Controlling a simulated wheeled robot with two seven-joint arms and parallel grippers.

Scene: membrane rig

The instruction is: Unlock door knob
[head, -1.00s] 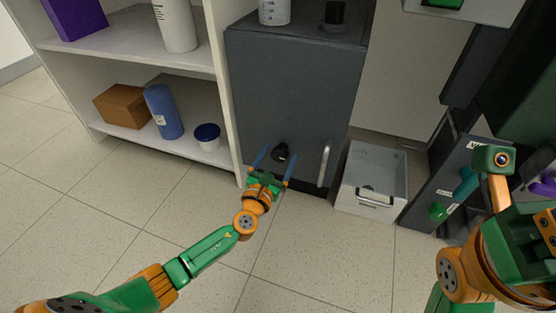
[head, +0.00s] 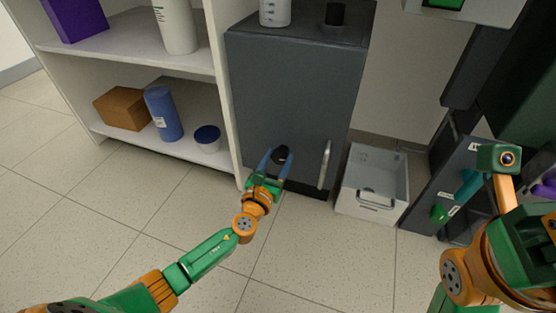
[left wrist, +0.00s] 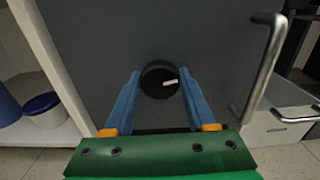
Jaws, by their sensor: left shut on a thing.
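The black door knob (head: 281,153) is low on the grey cabinet door (head: 290,90). My left gripper (head: 277,157) is shut on the knob. Its blue fingers (left wrist: 160,88) lie on the knob's left and right sides in the left wrist view. The silver door handle (head: 325,164) is to the right of the knob, and the door is closed. Of my right arm only links show at the right edge; its fingers are not seen.
A white shelf (head: 200,154) with a blue bottle (head: 163,113), a brown box (head: 123,107) and a blue-lidded jar (head: 207,138) stands left of the cabinet. A grey bin (head: 371,211) stands on the floor to the right. The floor before the cabinet is clear apart from my arm.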

